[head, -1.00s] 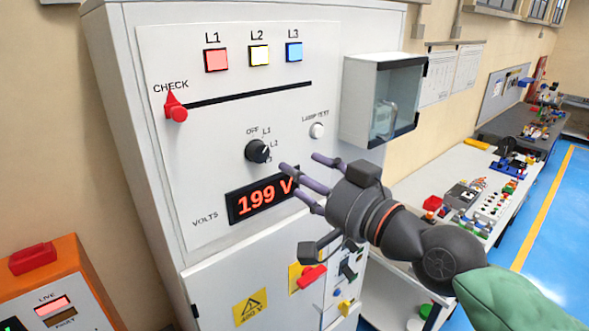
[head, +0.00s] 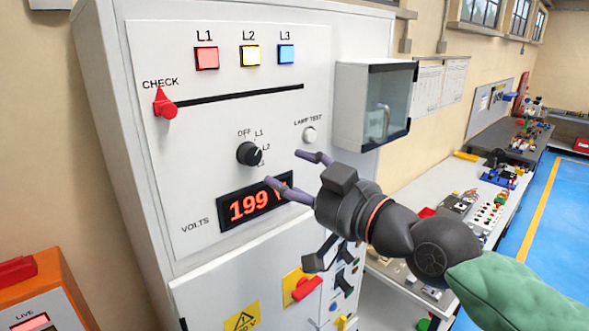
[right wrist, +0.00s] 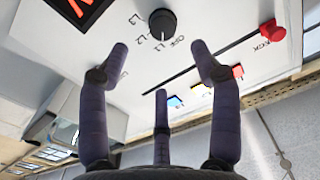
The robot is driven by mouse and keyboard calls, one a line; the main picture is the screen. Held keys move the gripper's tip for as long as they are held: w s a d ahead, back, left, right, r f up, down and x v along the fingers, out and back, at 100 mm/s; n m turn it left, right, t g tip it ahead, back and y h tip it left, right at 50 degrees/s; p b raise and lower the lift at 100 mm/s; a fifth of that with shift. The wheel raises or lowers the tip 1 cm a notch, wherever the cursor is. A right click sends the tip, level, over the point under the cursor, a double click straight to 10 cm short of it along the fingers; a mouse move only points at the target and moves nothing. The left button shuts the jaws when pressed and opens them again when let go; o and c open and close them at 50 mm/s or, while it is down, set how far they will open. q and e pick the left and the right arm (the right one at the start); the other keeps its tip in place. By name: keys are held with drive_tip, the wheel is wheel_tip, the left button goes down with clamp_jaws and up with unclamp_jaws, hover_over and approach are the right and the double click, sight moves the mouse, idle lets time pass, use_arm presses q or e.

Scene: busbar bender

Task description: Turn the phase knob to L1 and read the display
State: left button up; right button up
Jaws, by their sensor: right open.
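The black phase knob (head: 249,153) is on the white cabinet's panel, among the labels OFF, L1, L2 and L3. Its white mark appears to point toward L1; it also shows in the right wrist view (right wrist: 162,23). The display (head: 240,208) below it shows red digits 199, with its right end partly covered by my fingers. My right gripper (head: 285,167) is open and empty, just right of and below the knob, apart from it. Its three spread fingers (right wrist: 160,60) show in the right wrist view. My left gripper is out of view.
L1 (head: 206,58), L2 (head: 251,55) and L3 (head: 286,54) lamps sit above a slot with a red CHECK slider (head: 165,104). A lamp test button (head: 309,135) and a glass-fronted box (head: 374,105) are right of the knob. A cluttered bench (head: 430,190) stands right.

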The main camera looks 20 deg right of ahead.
sight(254, 160)
drive_tip(key=p+x, duration=0.1)
drive_tip(key=x, duration=1)
drive_tip(key=shift+s+a, duration=0.1)
drive_tip(key=c, duration=1.1)
